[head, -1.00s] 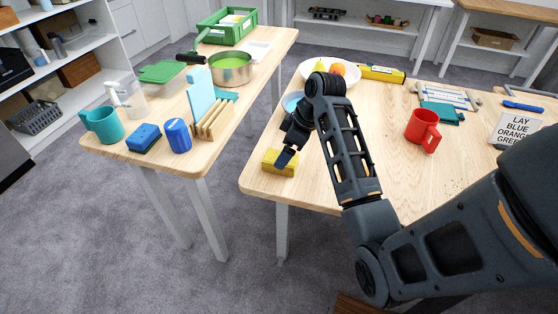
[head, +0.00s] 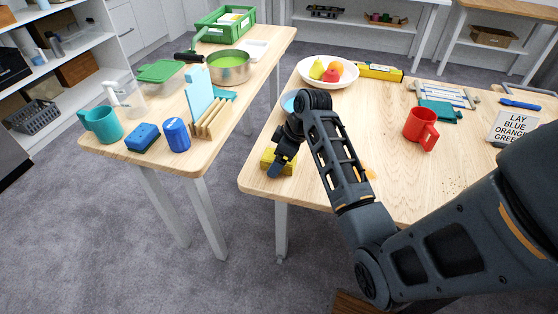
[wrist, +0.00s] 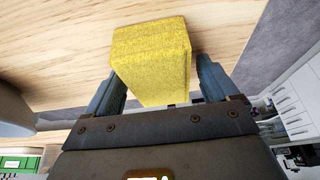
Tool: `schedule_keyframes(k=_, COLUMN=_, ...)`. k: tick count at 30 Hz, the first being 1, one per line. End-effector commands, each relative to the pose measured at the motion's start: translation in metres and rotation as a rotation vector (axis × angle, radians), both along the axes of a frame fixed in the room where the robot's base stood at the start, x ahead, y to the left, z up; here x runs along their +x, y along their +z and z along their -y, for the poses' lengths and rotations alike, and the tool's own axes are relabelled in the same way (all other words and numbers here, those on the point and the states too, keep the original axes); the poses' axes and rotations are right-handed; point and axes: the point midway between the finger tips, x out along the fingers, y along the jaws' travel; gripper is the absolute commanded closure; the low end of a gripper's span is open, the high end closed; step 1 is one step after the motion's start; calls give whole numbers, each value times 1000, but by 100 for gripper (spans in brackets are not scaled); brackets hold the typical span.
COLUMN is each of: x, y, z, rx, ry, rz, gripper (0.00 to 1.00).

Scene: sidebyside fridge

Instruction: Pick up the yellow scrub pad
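The yellow scrub pad (head: 287,168) lies at the near left corner of the right-hand wooden table. In the head view my gripper (head: 276,170) is right over it and hides part of it. In the wrist view the yellow scrub pad (wrist: 153,55) sits between the two fingers of my gripper (wrist: 158,85), one finger on each side. The fingers are apart, with a gap showing at the right finger. The pad appears to rest on the table.
A blue bowl (head: 289,102) is partly hidden behind my arm. A white fruit bowl (head: 312,80) and a red mug (head: 421,129) stand farther off on this table. A gap separates it from the left table (head: 245,95), which holds a blue sponge (head: 142,137) and a blue can (head: 177,135).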

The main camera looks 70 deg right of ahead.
Motion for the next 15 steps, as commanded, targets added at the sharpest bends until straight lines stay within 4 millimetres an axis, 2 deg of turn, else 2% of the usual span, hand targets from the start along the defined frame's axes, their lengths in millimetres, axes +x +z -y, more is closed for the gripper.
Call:
schedule_keyframes(k=2, x=0, y=0, z=0, rx=0, ry=0, rz=0, gripper=21)
schedule_keyframes(k=15, x=0, y=0, z=0, rx=0, ry=0, rz=0, gripper=62)
